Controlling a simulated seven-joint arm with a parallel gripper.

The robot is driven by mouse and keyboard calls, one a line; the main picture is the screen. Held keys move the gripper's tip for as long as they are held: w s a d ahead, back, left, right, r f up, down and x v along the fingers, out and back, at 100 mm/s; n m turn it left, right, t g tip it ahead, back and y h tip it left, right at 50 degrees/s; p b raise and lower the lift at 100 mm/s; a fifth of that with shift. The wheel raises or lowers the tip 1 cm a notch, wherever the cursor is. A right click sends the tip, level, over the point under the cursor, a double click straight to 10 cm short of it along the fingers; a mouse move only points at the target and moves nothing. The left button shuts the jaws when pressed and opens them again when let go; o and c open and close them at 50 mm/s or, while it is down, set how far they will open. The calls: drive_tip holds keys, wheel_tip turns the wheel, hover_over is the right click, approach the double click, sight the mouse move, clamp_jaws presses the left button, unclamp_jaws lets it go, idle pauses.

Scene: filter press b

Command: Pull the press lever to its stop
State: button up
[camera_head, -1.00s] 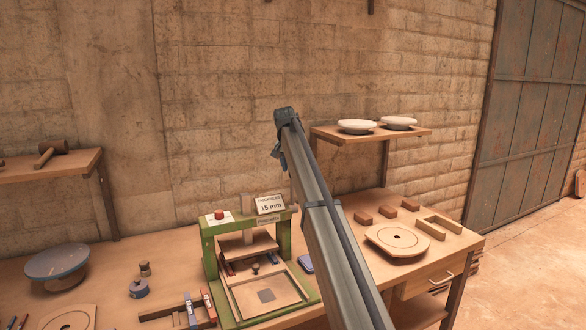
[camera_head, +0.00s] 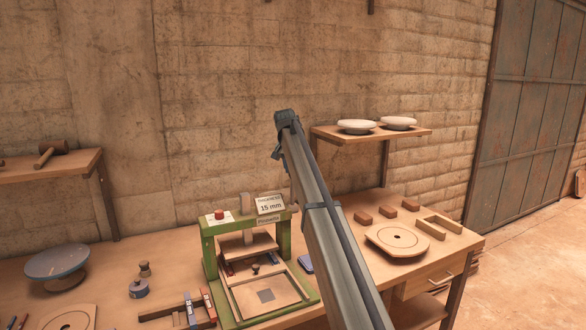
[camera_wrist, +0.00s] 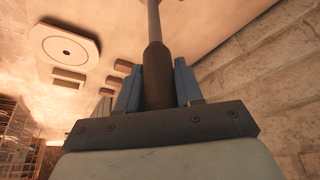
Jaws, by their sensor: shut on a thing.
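The green press (camera_head: 283,243) stands on the workbench, with a sign reading 15 mm, a red button and a flat plate above its bed. In the wrist view, my gripper (camera_wrist: 156,72) has its two blue fingers closed on either side of the dark grip of the press lever (camera_wrist: 156,60). A thinner, lighter rod runs from the grip to the top edge. In the head view, my arm crosses in front of the press's right side, and I cannot make out the lever or my gripper there.
A round board (camera_head: 380,240), small blocks (camera_head: 387,211) and a wooden frame (camera_head: 440,225) lie right of the press. A wall shelf (camera_head: 350,135) with two white bowls is behind my arm. A blue turntable (camera_head: 57,262) stands at the left.

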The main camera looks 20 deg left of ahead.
drive_tip(key=shift+s+d, duration=0.1)
clamp_jaws()
drive_tip(key=shift+s+d+t, duration=0.3)
drive_tip(key=shift+s+d, duration=0.1)
drive_tip(key=shift+s, duration=0.05)
drive_tip(key=s+d+f+m+t+y, duration=0.2)
drive_tip(key=s+d+f+t+y, duration=0.6)
drive_tip(key=s+d+f+t, duration=0.2)
drive_tip(key=shift+s+d+f+m+y, duration=0.2)
drive_tip(key=shift+d+f+m+y, duration=0.15)
drive_tip(key=shift+f, duration=0.25)
drive_tip(key=shift+d+f+t, duration=0.1)
drive_tip(key=shift+f+t, duration=0.2)
drive_tip(key=shift+t, duration=0.1)
drive_tip(key=o, duration=0.7)
unclamp_jaws()
drive_tip(key=o, duration=0.3)
drive_tip(key=shift+o, duration=0.2)
drive_tip(key=shift+s+r, duration=0.1)
drive_tip(key=shift+s, duration=0.05)
